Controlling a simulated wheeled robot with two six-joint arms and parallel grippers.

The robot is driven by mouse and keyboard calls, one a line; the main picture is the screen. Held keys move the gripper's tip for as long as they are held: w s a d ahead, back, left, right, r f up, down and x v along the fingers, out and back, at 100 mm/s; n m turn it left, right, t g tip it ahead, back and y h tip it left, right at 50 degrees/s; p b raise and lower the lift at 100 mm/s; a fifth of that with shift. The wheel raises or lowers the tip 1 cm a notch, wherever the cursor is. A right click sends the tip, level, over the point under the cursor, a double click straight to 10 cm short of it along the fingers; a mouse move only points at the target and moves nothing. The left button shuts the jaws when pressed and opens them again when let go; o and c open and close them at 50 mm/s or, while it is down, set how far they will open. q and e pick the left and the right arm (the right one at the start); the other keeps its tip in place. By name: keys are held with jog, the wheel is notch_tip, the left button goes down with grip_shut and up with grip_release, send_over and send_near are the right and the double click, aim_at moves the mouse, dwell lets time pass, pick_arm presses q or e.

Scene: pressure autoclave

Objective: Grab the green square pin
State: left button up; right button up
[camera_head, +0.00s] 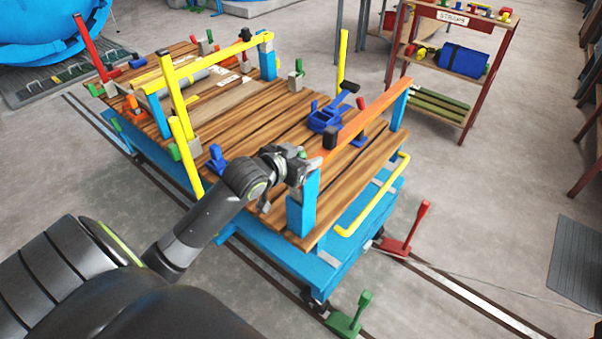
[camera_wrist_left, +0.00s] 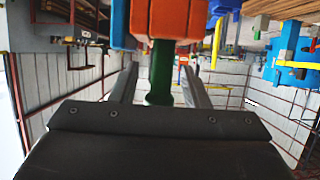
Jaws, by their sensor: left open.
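A green pin (camera_wrist_left: 161,72) shows in the left wrist view below the orange end of a bar (camera_wrist_left: 168,20), beside a blue post (camera_wrist_left: 122,24). My left gripper (camera_wrist_left: 159,66) is open, one finger on each side of the green pin, with gaps between. Whether the pin is square cannot be told. In the head view my left gripper (camera_head: 299,164) is at the near end of the orange bar (camera_head: 362,121), above the blue corner post (camera_head: 302,204). My right gripper is not in view.
The wood-decked cart (camera_head: 262,118) has yellow bars and posts along its sides. A blue clamp (camera_head: 327,117) stands on the deck. A red lever (camera_head: 405,232) and a green lever (camera_head: 352,315) stand by the rail. A red shelf rack (camera_head: 470,113) is at the back right.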

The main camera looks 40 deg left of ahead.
pick_arm(q)
jog(key=shift+w, duration=0.2)
jog(key=shift+c, duration=0.4)
grip_shut()
